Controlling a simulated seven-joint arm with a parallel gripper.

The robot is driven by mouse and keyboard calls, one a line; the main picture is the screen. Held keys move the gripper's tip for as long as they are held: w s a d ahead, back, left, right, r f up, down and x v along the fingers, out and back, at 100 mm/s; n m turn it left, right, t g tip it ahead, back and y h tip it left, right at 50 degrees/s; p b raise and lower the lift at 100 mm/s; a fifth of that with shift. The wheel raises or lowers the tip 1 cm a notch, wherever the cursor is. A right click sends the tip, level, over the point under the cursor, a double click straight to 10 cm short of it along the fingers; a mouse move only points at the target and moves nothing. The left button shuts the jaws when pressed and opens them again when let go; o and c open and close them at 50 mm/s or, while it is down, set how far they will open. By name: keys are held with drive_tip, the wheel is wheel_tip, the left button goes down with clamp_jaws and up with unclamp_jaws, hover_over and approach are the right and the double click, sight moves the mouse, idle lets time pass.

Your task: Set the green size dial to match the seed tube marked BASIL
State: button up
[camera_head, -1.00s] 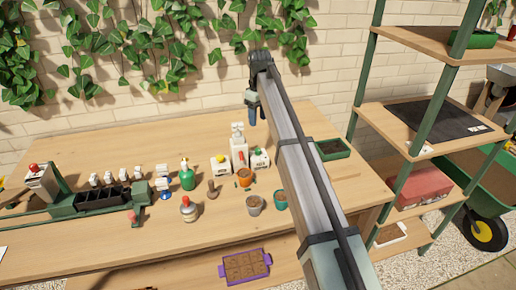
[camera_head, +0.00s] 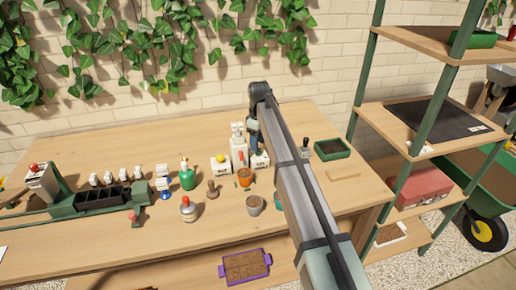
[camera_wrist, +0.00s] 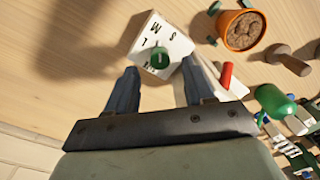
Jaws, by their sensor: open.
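In the wrist view the green dial (camera_wrist: 160,58) sits on the sloped face of a white box (camera_wrist: 172,36). Letters S, M and L are printed around it, and a further mark near the dial is partly hidden. I cannot tell for sure which letter the dial points at. My gripper (camera_wrist: 160,66) is open, its fingers on either side of the dial and not visibly closed on it. In the head view my gripper (camera_head: 254,146) hangs over the white box (camera_head: 261,161) and hides its dial. Several small white items (camera_head: 122,174) stand at the left; no BASIL label is readable.
The table's back right holds a green tray (camera_head: 332,149).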

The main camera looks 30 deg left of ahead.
drive_tip(key=shift+f, duration=1.65)
clamp_jaws()
